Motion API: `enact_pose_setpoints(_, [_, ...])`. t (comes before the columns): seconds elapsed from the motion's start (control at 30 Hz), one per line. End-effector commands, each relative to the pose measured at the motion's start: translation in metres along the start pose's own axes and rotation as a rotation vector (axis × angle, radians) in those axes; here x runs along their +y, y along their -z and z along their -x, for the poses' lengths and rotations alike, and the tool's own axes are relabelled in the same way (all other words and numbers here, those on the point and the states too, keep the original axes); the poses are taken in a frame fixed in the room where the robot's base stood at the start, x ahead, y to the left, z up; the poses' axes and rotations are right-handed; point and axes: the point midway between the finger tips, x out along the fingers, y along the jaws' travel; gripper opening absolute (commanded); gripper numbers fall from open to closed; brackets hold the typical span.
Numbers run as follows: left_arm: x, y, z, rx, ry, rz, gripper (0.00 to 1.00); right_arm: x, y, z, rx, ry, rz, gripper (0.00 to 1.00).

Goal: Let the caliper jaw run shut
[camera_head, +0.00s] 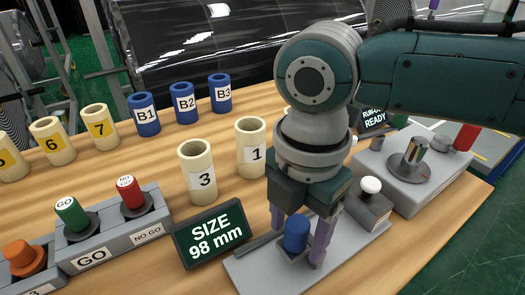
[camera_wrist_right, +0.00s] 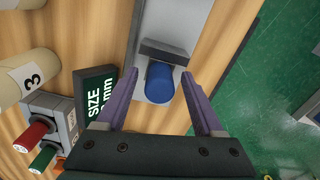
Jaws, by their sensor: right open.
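The caliper's grey plate (camera_head: 245,277) lies on the wooden table, in front at the right. A blue cylinder (camera_head: 297,234) stands upright on it, beside a dark bar-like jaw (camera_wrist_right: 166,52). I cannot tell whether the cylinder is attached to the jaw. A grey block with a white knob (camera_head: 371,185) sits at the plate's far end. My right gripper (camera_head: 297,240) points down and is open, its purple fingers on either side of the blue cylinder. In the wrist view a gap shows on both sides of the cylinder (camera_wrist_right: 160,84). My left gripper is out of view.
A display (camera_head: 212,234) reading "SIZE 98 mm" stands left of the plate. Cream rolls 3 (camera_head: 198,170) and 1 (camera_head: 251,147) stand behind it. GO and NO GO stations (camera_head: 110,238) are at left. A control box (camera_head: 425,175) stands at right, near the table edge.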

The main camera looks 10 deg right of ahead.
Motion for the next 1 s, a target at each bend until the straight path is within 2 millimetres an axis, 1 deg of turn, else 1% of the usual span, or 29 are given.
enact_pose_setpoints(0.03, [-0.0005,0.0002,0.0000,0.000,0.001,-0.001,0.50,0.0000,0.0001,0.0001,0.000,0.000,0.000,0.69])
enact_pose_setpoints(0.07, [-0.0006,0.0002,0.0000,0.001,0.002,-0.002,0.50,0.0000,0.0001,0.0002,0.000,0.000,0.000,0.67])
enact_pose_setpoints(0.6, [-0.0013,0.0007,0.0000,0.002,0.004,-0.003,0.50,0.0000,0.0000,0.0006,0.000,0.000,0.000,0.06])
enact_pose_setpoints(0.67, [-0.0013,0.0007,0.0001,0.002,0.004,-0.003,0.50,0.0000,0.0000,0.0006,0.000,0.000,0.000,0.00])
enact_pose_setpoints(1.0, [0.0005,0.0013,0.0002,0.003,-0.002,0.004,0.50,0.0000,0.0000,0.0008,0.000,0.001,0.000,0.00])
